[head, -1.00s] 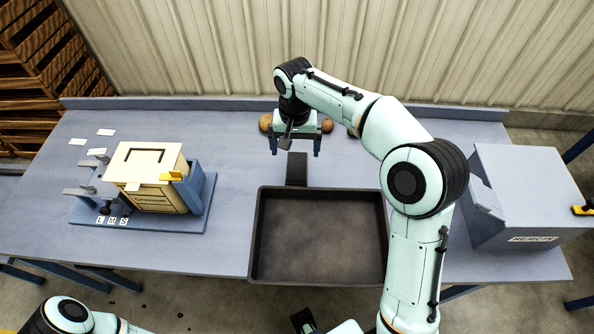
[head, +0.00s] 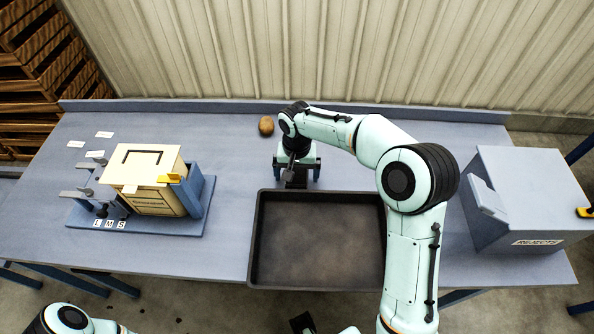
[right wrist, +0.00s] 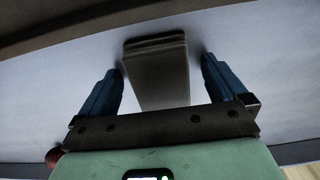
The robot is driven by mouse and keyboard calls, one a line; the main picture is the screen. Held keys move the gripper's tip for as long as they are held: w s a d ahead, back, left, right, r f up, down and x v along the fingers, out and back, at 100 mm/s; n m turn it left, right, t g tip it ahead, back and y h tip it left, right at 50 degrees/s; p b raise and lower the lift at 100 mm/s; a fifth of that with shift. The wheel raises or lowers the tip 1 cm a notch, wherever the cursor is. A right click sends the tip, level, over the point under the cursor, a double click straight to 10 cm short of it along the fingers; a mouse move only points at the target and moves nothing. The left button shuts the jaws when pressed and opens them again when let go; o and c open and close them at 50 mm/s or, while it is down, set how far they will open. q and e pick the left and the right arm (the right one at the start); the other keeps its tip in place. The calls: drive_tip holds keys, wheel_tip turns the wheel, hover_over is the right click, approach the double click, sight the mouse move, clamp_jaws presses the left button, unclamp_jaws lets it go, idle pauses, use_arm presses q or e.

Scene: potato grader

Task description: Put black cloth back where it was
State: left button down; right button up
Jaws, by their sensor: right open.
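The black cloth (head: 296,182) is a small dark folded strip on the table, just behind the back rim of the dark tray. My right gripper (head: 297,174) is over it, with one blue finger on each side. In the right wrist view the cloth (right wrist: 156,72) shows folded layers at its far end and lies between the two open fingers (right wrist: 160,85), with a gap on both sides. The gripper's body hides part of the cloth in the head view.
The empty dark tray (head: 320,281) lies directly in front of the cloth. A potato (head: 266,126) lies behind and left of my right gripper. A cream-and-blue grader (head: 150,180) stands at left, a grey rejects box (head: 530,210) at right. The table between grader and tray is clear.

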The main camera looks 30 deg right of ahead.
sight(297, 173)
drive_tip(key=c, duration=1.2)
drive_tip(key=shift+o, duration=0.2)
drive_tip(key=shift+r, duration=0.15)
